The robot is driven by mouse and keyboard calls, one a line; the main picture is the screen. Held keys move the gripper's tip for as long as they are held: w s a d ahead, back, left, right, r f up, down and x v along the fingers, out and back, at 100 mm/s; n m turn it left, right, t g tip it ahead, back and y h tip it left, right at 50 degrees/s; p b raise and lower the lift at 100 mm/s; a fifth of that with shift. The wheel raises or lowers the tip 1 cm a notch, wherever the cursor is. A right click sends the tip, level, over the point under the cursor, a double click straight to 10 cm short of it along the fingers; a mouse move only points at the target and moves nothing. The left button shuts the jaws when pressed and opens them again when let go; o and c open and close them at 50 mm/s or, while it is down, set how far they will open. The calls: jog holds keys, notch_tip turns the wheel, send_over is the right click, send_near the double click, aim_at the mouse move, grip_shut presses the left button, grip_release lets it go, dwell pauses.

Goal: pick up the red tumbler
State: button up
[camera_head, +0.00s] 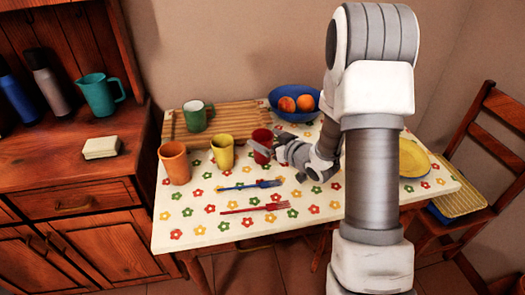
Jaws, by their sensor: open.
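The red tumbler (262,140) stands upright on the flowered table, toward the back middle, just right of a yellow mug. My gripper (262,150) reaches in from the right at the tumbler, low and close to it. Its jaws are open. A finger shows in front of the tumbler's lower part and hides some of it. I cannot tell whether the tumbler sits between the fingers or whether they touch it.
A yellow mug (222,152), orange cup (174,162) and green mug (196,116) stand to the left. A blue bowl (292,116) holds fruit behind. Blue (250,185) and red (255,208) forks lie in front. A yellow plate (413,164) is right of my arm.

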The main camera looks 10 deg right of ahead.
aim_at(257, 133)
jog(key=b+x, duration=0.1)
jog(key=x, duration=0.4)
jog(key=shift+w+a, duration=0.1)
jog(key=shift+a, duration=0.05)
jog(key=shift+c, duration=0.2)
jog(key=c, duration=1.1)
jog(key=shift+r, duration=0.15)
jog(key=shift+c, duration=0.2)
